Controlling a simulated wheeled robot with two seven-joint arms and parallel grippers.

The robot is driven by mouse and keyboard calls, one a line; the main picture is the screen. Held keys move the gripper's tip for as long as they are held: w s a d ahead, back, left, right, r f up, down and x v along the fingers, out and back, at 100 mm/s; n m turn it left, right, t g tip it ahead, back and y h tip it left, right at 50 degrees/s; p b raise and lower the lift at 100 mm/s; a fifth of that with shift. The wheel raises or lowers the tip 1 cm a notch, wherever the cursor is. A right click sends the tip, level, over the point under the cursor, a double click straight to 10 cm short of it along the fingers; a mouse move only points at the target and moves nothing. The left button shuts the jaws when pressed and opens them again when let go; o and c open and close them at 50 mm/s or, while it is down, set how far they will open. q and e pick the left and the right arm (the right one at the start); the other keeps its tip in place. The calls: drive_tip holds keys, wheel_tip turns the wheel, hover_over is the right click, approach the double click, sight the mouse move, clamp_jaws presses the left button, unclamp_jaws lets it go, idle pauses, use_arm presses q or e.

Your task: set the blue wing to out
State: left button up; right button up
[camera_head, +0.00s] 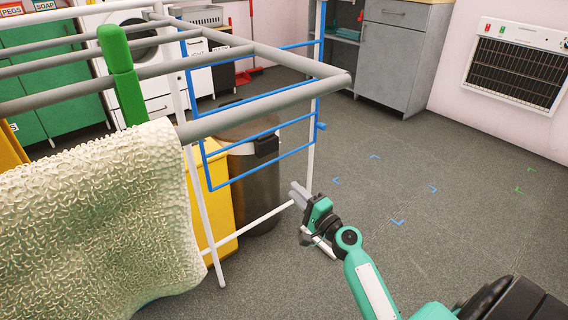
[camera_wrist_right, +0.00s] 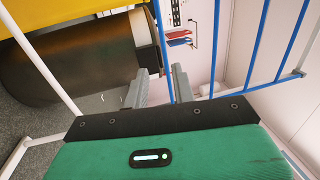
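The blue wing (camera_head: 252,134) is a frame of thin blue bars at the end of a grey and white drying rack (camera_head: 290,96). My right gripper (camera_head: 297,194) is low beside the rack's white leg, below the wing in the head view. In the right wrist view its fingers (camera_wrist_right: 160,86) are apart. A blue bar (camera_wrist_right: 164,50) runs through the gap between them; I cannot tell whether it is between the fingers or behind them. My left gripper is out of view.
A cream towel (camera_head: 95,220) hangs over the rack's near left, by a green post (camera_head: 124,80). A dark bin (camera_head: 255,180) and a yellow container (camera_head: 215,205) stand behind the wing. Open floor with blue and green corner marks (camera_head: 398,221) lies to the right.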

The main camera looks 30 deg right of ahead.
sight(269, 163)
drive_tip(key=x, duration=1.4)
drive_tip(key=shift+s+r, duration=0.1)
drive_tip(key=shift+r, duration=0.1)
clamp_jaws()
